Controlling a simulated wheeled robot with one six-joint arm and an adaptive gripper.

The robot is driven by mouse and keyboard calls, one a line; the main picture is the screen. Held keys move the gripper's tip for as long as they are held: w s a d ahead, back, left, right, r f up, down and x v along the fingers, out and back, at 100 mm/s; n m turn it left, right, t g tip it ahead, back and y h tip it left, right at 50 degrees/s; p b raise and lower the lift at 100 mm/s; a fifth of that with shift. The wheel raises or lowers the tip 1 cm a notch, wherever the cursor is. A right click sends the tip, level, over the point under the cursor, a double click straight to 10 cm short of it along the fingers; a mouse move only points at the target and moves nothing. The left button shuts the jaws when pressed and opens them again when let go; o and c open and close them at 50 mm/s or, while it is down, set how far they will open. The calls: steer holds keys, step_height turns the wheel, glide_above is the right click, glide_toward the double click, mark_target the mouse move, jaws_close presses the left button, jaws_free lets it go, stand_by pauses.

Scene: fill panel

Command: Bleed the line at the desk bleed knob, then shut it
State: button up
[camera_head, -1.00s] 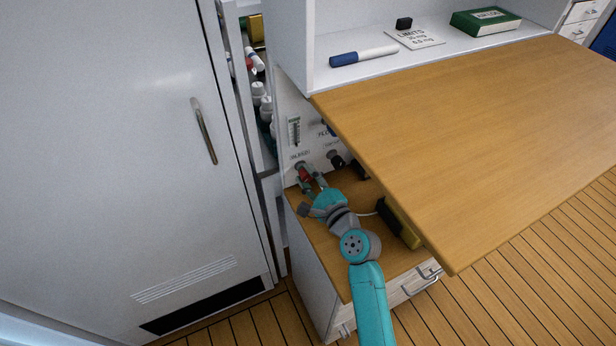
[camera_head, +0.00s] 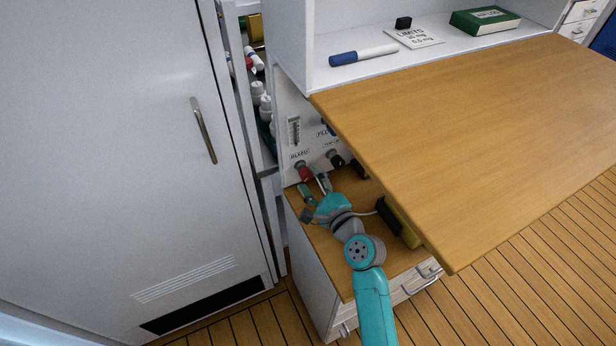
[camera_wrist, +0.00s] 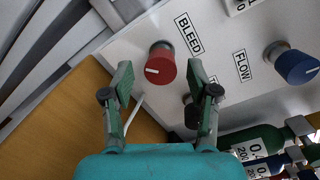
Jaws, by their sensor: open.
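The bleed knob (camera_wrist: 160,66) is red with a white pointer line and sits on the white panel beside the label BLEED. It also shows in the head view (camera_head: 305,174), low on the panel under the desk. My gripper (camera_wrist: 160,80) is open, with its green-padded fingers on either side of the knob in the wrist view. The fingertips look short of the knob, with nothing between them. In the head view my gripper (camera_head: 315,185) is just in front of the knob, above the wooden cabinet top.
A blue knob (camera_wrist: 296,65) marked FLOW is on the same panel, and a dark knob (camera_head: 336,158) sits right of the bleed knob. A gauge (camera_head: 294,130) is above. The desk top (camera_head: 450,130) overhangs on the right. A yellow object (camera_head: 404,228) stands beside my arm.

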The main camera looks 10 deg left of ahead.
steer(key=v, duration=1)
steer(key=shift+s+d, duration=0.1)
steer(key=shift+s, duration=0.05)
stand_by(1.1)
